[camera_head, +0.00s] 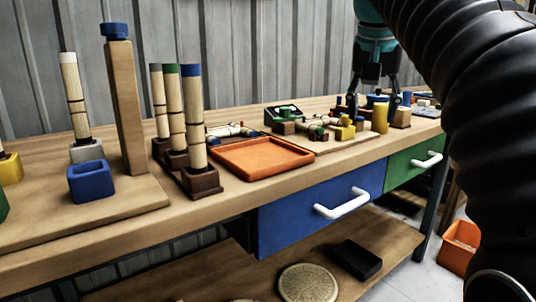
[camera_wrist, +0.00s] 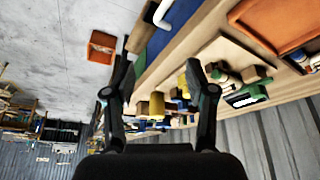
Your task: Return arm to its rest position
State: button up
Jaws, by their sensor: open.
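My gripper (camera_head: 378,97) hangs above the right part of the wooden workbench in the head view, fingers apart and pointing down. In the wrist view my gripper (camera_wrist: 162,85) shows its two black fingers spread wide, with nothing between the tips. The tabletop and small coloured pieces lie beyond the fingers. In the head view a yellow cylinder (camera_head: 380,118) stands close to the gripper, and I cannot tell whether they touch. My black ribbed arm covers the right side of the head view.
An orange tray (camera_head: 262,158) lies mid-bench, beside rattan poles in brown holders (camera_head: 201,182). A wooden post (camera_head: 127,110) and blue square cup (camera_head: 91,181) stand left. Blue (camera_head: 290,221) and green (camera_head: 400,170) drawers are shut. An orange bin (camera_head: 459,248) sits on the floor.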

jog(key=s+a+f+n, duration=0.1)
jog(key=s+f, duration=0.5)
jog(key=f, duration=0.4)
jog(key=s+a+f+n+t+y+p, duration=0.1)
jog(key=s+f+n, duration=0.1)
jog(key=s+f, duration=0.5)
jog(key=s+a+f+n, duration=0.1)
jog(key=s+f, duration=0.6)
jog(key=f, duration=0.7)
jog(key=shift+f+n+y+p, duration=0.3)
jog(key=shift+f+y+p, duration=0.05)
jog(key=shift+y+p, duration=0.05)
jog(key=shift+c, duration=0.3)
